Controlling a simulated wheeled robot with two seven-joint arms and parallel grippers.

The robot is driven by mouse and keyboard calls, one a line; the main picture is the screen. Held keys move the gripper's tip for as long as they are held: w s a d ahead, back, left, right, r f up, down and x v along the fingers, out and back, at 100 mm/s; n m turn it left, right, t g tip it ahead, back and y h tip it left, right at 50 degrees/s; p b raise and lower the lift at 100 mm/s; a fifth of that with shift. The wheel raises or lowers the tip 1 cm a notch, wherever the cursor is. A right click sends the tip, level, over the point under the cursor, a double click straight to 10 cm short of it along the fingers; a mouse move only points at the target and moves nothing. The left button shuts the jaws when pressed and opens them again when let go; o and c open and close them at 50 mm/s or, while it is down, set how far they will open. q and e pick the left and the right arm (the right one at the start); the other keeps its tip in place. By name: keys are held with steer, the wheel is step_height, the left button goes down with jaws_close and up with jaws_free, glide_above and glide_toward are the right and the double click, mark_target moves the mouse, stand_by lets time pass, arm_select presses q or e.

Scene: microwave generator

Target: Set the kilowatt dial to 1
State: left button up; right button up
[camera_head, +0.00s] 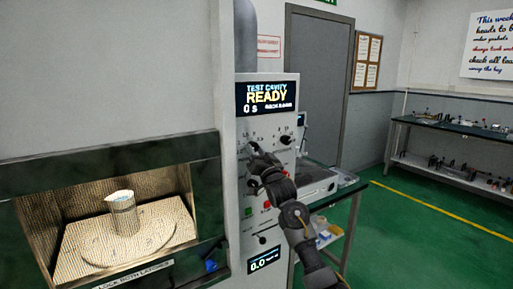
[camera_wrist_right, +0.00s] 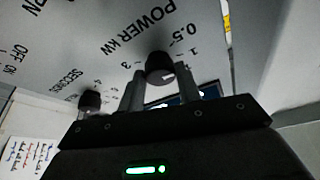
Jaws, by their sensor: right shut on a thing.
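The kilowatt dial is a dark round knob (camera_wrist_right: 160,66) under the printed words "POWER kW" in the right wrist view, where the panel appears turned over. Numbers including 0.5, 1 and 3 ring it. A short white mark shows on its face; which number it points to I cannot tell. My right gripper (camera_wrist_right: 160,88) is shut on this knob, one finger on either side. In the head view the right gripper (camera_head: 257,160) is at the control panel (camera_head: 284,90), largely covering the dial. My left gripper is not in view.
A seconds dial (camera_wrist_right: 90,100) sits beside the kilowatt dial. The display (camera_head: 266,97) reads READY and 0 s. An open lit cavity (camera_head: 70,225) at left holds a cup (camera_head: 122,212) on a turntable.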

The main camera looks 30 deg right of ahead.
steer(key=shift+a+r+m+g+h+p, duration=0.1)
steer(key=shift+m+g+h+p, duration=0.25)
steer(key=shift+m, duration=0.7)
steer(key=shift+m+g+h+p, duration=0.15)
steer(key=shift+m+h+p, duration=0.4)
steer(key=shift+m, duration=0.5)
steer(key=o, duration=1)
steer(key=b+v, duration=0.3)
steer(key=v, duration=0.8)
steer(key=shift+w, duration=0.1)
